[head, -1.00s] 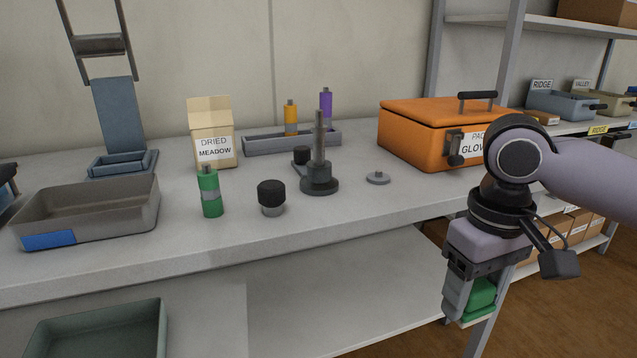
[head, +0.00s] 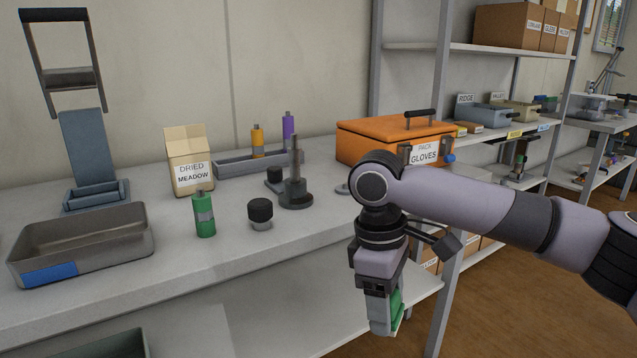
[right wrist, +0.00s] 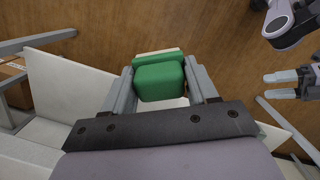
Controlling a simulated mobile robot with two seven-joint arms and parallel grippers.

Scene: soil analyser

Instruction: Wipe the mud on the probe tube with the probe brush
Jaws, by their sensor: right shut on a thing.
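My right gripper (head: 383,318) is shut on a green block with a pale edge, which looks like the probe brush (head: 397,312). It hangs pointing down in front of the bench's front edge, apart from everything on the bench. The right wrist view shows the green brush (right wrist: 160,80) between both fingers. A grey upright tube on a round dark base (head: 296,185) stands on the bench; I cannot tell if it is the probe tube, and I see no clear mud on it. My left gripper (right wrist: 288,85) shows at the right of the right wrist view, empty, fingers apart.
On the bench (head: 170,265) stand a grey tray (head: 140,240), a green cylinder (head: 204,215), a black-capped jar (head: 260,213), a Dried Meadow bag (head: 190,175) and an orange gloves case (head: 385,140). Shelving (head: 440,95) stands at the right. The bench front is clear.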

